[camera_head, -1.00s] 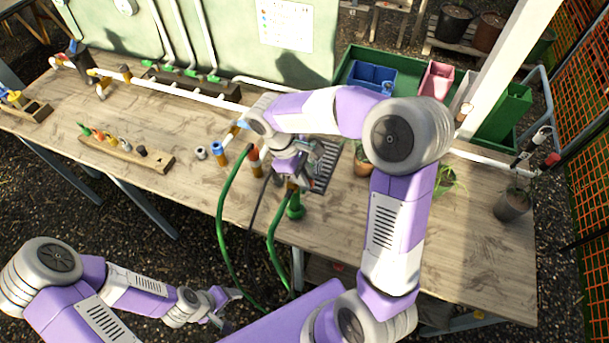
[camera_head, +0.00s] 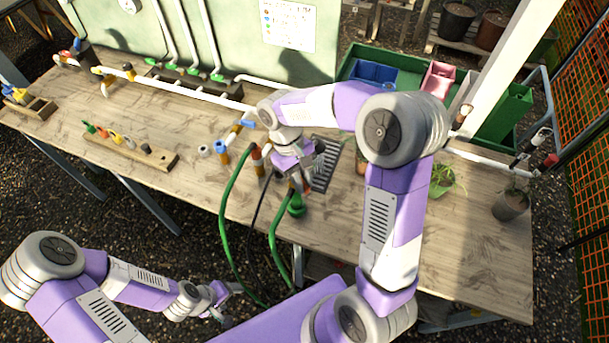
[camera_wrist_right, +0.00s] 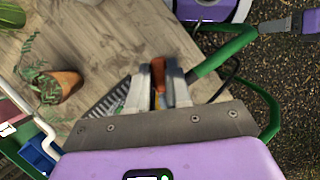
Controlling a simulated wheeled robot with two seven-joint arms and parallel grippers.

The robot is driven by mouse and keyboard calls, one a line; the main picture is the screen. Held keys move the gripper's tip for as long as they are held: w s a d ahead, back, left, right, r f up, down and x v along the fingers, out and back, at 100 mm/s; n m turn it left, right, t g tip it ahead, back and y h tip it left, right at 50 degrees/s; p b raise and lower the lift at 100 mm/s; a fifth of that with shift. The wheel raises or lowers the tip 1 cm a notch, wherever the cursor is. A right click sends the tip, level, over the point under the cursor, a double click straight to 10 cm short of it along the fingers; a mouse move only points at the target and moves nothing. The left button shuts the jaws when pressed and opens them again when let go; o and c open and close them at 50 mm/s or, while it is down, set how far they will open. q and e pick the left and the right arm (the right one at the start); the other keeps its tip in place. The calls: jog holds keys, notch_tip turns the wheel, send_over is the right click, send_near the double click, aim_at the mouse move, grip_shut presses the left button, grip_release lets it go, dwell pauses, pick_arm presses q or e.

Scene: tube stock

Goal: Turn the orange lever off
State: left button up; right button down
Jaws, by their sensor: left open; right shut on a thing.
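My right gripper (camera_head: 306,170) is low over the bench, at the pipe fittings beside the green hose. In the right wrist view its fingers (camera_wrist_right: 158,88) are closed around an orange piece, the orange lever (camera_wrist_right: 157,70). The fingers and wrist hide most of the lever and its valve, so its angle cannot be told. My left gripper (camera_head: 226,300) is open and empty, low in front of the bench and away from the fittings.
A green hose (camera_head: 226,205) loops over the bench's front edge near my right gripper. A blue lever (camera_head: 246,125) and pipe stand to its left. A dark grate (camera_head: 327,165) lies beside it.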

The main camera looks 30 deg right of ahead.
jog(key=a+m+y+p, duration=0.1)
jog(key=m, duration=0.3)
jog(key=a+m+t+y+p, duration=0.1)
jog(key=m+y, duration=0.1)
jog(key=m, duration=0.2)
jog(key=w+m+y+p, duration=0.1)
jog(key=m, duration=0.3)
jog(key=shift+a+t, duration=0.3)
jog(key=shift+a, duration=0.1)
jog(key=c, duration=1)
grip_release()
jog(key=shift+c, duration=0.2)
jog(key=v, duration=0.7)
jog(key=shift+d+r+p, duration=0.15)
jog(key=shift+r+p, duration=0.05)
jog(key=shift+p, duration=0.1)
